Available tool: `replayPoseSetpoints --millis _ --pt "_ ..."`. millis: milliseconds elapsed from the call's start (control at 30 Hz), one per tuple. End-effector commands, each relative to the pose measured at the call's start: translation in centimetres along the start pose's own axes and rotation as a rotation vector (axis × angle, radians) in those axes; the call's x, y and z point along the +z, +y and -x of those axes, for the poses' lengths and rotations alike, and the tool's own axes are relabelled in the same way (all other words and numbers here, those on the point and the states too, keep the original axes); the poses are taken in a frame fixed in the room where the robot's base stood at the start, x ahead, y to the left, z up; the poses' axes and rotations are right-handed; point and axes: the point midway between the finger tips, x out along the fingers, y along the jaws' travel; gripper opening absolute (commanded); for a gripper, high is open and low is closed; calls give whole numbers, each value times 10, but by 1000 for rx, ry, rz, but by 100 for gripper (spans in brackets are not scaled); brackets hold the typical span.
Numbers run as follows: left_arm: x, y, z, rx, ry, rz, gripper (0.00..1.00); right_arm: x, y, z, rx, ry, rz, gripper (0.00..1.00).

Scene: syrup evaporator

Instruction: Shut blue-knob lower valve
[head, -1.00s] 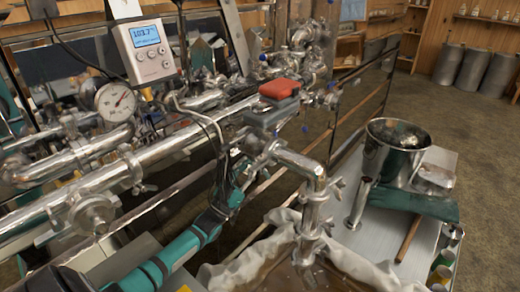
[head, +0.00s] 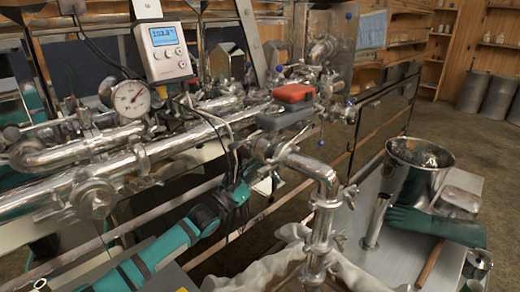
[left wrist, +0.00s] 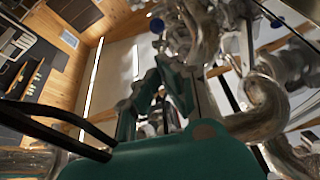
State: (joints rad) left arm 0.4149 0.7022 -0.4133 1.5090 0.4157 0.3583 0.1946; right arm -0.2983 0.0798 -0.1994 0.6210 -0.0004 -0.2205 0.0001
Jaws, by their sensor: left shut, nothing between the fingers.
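A small blue knob (head: 321,142) hangs low beneath the pipework, right of the red-handled grey box. Other blue knobs show above it, one on the fittings (head: 348,101) and one on the upright panel (head: 349,15). My left gripper (left wrist: 160,72) shows in the left wrist view with its teal fingers shut and empty. A blue knob (left wrist: 157,25) is beyond its fingertips there, apart from them; I cannot tell which knob it is. In the head view my left arm reaches up beneath the pipe, and its gripper is mostly hidden. My right gripper is not in view.
A long steel pipe (head: 110,170) and a downward elbow pipe (head: 325,190) stand close around my left arm. A steel pot (head: 405,170) and green glove (head: 435,225) are on the right-hand cart. A dark rail (head: 375,95) runs behind.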

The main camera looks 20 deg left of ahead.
Motion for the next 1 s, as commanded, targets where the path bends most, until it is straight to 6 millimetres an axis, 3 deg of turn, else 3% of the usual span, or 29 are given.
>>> replayPoseSetpoints --millis 167,600,767,1000 --pt "-1 4 -16 11 -12 4 0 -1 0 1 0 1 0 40" --pt "0 4 -90 10 -12 2 0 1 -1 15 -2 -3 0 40" --pt "1 4 -102 10 -12 3 0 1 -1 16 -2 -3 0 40" --pt "1 5 -105 10 -12 3 0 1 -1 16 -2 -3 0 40"
